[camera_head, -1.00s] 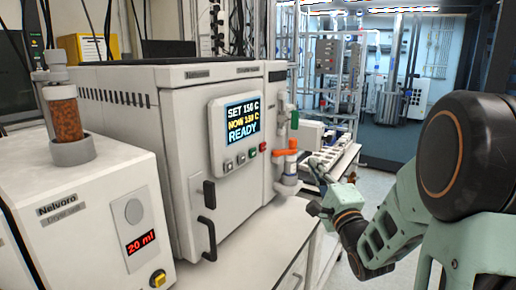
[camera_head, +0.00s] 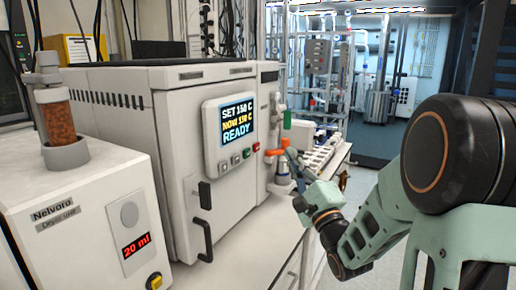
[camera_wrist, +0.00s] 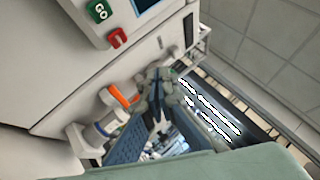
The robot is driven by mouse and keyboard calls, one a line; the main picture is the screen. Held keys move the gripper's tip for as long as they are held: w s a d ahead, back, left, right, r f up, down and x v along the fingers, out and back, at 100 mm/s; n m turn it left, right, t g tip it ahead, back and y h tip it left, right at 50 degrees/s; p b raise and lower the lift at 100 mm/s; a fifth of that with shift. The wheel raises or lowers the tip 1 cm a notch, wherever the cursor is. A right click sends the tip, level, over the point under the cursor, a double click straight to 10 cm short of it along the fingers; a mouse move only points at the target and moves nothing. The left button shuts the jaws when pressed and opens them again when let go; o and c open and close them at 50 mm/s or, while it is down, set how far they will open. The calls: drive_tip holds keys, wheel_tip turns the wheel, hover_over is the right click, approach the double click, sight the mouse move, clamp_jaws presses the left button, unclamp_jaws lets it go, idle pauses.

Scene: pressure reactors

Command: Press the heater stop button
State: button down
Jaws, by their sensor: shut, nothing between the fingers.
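The heater is a large white cabinet (camera_head: 165,120) with a screen (camera_head: 237,123) reading SET 150 C and READY. Below the screen is a row of buttons: grey ones, a green button (camera_head: 247,153) and a red button (camera_head: 256,147) at the right end. In the wrist view the green button (camera_wrist: 98,11) reads GO, and the red button (camera_wrist: 118,38) is beside it, its marking unreadable. My gripper (camera_head: 291,157) is shut and empty, right of the red button and apart from it. Its fingers (camera_wrist: 158,82) show at the middle of the wrist view.
An orange valve handle (camera_head: 277,152) and a green one (camera_head: 287,119) are on pipework at the cabinet's right side, close to my gripper. The orange handle (camera_wrist: 118,95) is also in the wrist view. A Nelvoro dryer unit (camera_head: 85,215) stands at front left. The aisle floor is clear.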

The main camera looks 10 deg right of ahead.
drive_tip(key=w+a, duration=0.3)
drive_tip(key=a, duration=0.2)
drive_tip(key=shift+w, duration=0.4)
drive_tip(key=shift+a, duration=0.15)
idle(1.0)
drive_tip(key=shift+w+a+b, duration=0.25)
drive_tip(key=shift+b, duration=0.15)
drive_tip(key=shift+w+a, duration=0.2)
drive_tip(key=shift+a, duration=0.15)
idle(0.5)
drive_tip(key=shift+d, duration=0.1)
drive_tip(key=shift+s+d+b, duration=0.35)
drive_tip(key=shift+s+d, duration=0.15)
drive_tip(key=shift+d, duration=0.05)
idle(0.3)
drive_tip(key=shift+s+d, duration=0.75)
drive_tip(key=shift+d, duration=0.3)
drive_tip(key=shift+s+d, duration=0.7)
drive_tip(key=shift+d, duration=0.3)
